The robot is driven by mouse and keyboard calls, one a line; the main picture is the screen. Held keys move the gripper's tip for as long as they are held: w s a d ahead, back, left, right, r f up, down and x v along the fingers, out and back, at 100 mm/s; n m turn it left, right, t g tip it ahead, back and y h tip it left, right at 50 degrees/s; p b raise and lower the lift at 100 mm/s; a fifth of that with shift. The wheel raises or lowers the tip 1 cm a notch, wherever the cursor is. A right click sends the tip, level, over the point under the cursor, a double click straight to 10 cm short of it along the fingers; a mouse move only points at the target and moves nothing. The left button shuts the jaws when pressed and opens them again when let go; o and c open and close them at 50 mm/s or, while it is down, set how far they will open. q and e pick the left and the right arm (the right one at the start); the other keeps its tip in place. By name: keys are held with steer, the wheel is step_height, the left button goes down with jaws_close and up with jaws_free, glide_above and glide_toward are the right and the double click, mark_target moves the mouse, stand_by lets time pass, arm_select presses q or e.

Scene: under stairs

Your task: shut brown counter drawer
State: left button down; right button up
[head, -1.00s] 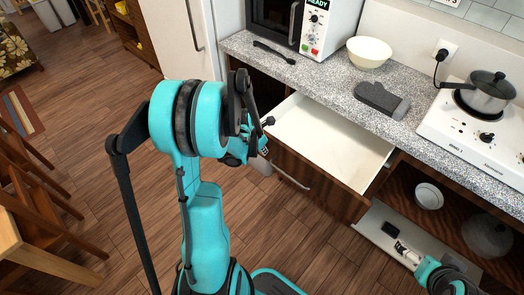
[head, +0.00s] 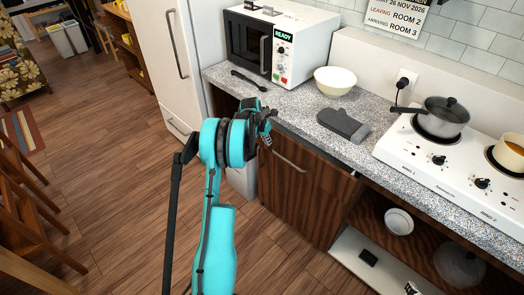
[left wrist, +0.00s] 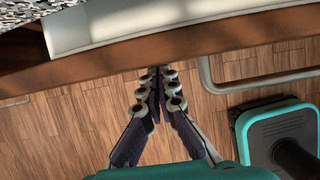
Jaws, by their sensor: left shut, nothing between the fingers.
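The brown counter drawer (head: 300,163) is under the granite counter, with a bar handle (head: 289,160) on its front. In the head view its front is close to the counter edge and its inside is hidden. In the left wrist view a wedge of its pale inside (left wrist: 130,22) shows behind the brown front edge (left wrist: 200,45), so it is slightly open. My left gripper (head: 268,124) is at the drawer front, left of the handle. Its fingertips (left wrist: 158,72) are together, empty, at the front's edge. A tip of my right gripper (head: 412,288) shows at the bottom edge.
On the counter are a microwave (head: 283,44), a cream bowl (head: 335,80), a grey oven mitt (head: 343,125) and a white hob (head: 440,165) with a pot (head: 440,118). An open lower shelf (head: 370,222) is at right.

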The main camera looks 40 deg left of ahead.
arm_select(q)
steer(key=w, duration=0.6)
steer(key=shift+d, duration=0.25)
steer(key=shift+w+r, duration=0.1)
steer(key=shift+w, duration=0.05)
arm_select(e)
steer(key=shift+s+r, duration=0.1)
steer(key=shift+r, duration=0.25)
